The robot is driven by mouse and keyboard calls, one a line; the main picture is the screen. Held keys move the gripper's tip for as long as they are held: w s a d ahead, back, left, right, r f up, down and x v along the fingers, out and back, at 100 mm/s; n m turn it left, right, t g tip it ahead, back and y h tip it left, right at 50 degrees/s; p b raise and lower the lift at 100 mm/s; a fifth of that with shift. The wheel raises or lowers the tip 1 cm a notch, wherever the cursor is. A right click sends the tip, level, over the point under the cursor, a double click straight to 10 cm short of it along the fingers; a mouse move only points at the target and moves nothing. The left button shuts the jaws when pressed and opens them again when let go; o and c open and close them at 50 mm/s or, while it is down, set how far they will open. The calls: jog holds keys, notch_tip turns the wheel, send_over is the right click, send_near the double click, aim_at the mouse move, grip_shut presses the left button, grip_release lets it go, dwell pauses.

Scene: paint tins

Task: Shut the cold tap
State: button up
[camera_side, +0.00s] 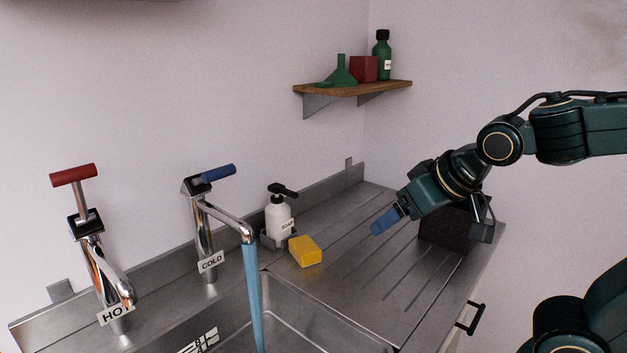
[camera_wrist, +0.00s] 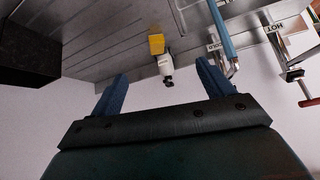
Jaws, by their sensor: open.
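The cold tap (camera_side: 203,230) is a chrome tap with a COLD label and a blue lever (camera_side: 217,173). The lever points right and slightly up in the side view. A blue stream of water (camera_side: 252,300) runs from its spout into the sink. My gripper (camera_side: 378,227) is open and empty above the drainboard, well to the right of the cold tap. In the wrist view my gripper (camera_wrist: 162,68) shows two blue fingers apart. The stream (camera_wrist: 222,32) shows beyond the right finger, and the blue lever cannot be made out there.
The hot tap (camera_side: 92,255), with a red lever, stands left of the cold tap. A white soap bottle (camera_side: 278,216) and a yellow sponge (camera_side: 305,251) sit between the cold tap and my gripper. A dark block (camera_side: 447,232) stands at right. A shelf (camera_side: 350,89) hangs above.

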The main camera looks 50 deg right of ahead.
jog(key=w+m+t+h, duration=0.1)
jog(key=w+t, duration=0.1)
jog(key=w, duration=0.5)
jog(key=n+t+y, duration=0.2)
jog(key=n+t, duration=0.1)
jog(key=t, duration=0.5)
send_near(223, 173)
jog(key=shift+s, duration=0.45)
jog(key=shift+w, duration=6.9)
jog(key=c, duration=1.4)
